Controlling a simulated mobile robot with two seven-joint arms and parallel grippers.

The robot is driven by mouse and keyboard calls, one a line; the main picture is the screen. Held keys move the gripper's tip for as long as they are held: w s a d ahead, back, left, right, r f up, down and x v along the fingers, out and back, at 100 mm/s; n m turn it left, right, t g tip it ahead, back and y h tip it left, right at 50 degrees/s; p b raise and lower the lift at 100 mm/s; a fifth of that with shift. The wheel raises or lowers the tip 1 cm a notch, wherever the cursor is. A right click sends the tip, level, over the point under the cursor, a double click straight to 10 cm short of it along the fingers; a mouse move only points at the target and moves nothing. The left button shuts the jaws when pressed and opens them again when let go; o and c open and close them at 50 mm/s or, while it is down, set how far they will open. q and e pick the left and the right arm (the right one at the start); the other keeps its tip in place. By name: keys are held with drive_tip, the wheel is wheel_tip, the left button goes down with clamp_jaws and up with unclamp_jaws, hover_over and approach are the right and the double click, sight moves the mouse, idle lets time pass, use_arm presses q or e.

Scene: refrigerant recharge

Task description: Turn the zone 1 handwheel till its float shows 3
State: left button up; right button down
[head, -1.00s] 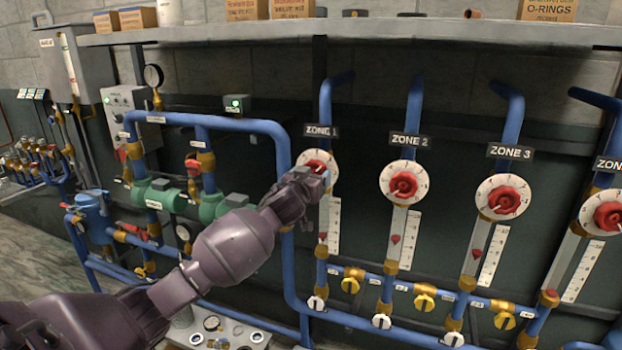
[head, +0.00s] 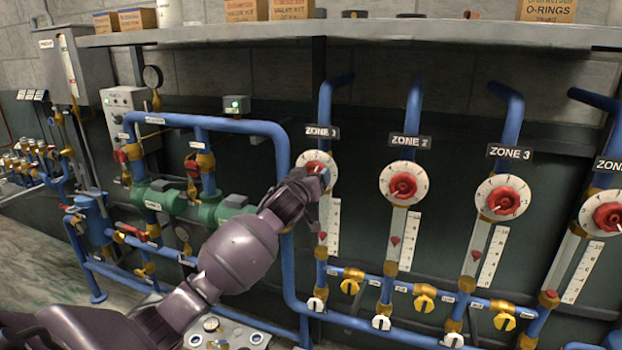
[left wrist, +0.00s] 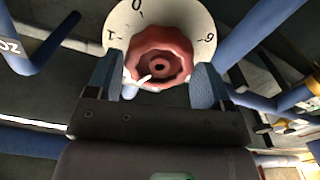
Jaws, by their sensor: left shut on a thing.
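The zone 1 handwheel (head: 314,168) is red and sits on a white numbered dial under the ZONE 1 sign. My left gripper (head: 322,181) reaches it from below and partly covers it. In the left wrist view the red handwheel (left wrist: 160,57) lies between the two fingers of my left gripper (left wrist: 155,80), which is shut on it. A white pointer mark on the wheel points to the lower left there. The zone 1 float (head: 322,237) is a small red piece low in its tube, beside a white scale (head: 334,228). The scale's figures are too small to read. My right gripper is out of view.
The zone 2 handwheel (head: 403,185) and zone 3 handwheel (head: 503,200) stand to the right on similar columns. Blue pipes (head: 284,250) run left of and below zone 1. A shelf (head: 400,32) with boxes crosses above. Yellow valve knobs (head: 349,286) sit below.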

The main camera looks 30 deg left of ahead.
use_arm(q)
drive_tip(key=shift+n, duration=0.6)
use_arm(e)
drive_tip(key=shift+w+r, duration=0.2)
use_arm(q)
drive_tip(key=o, duration=0.7)
drive_tip(key=shift+r, duration=0.1)
drive_tip(key=shift+o, duration=1)
drive_tip(key=p+v, duration=0.4)
drive_tip(key=v, duration=0.3)
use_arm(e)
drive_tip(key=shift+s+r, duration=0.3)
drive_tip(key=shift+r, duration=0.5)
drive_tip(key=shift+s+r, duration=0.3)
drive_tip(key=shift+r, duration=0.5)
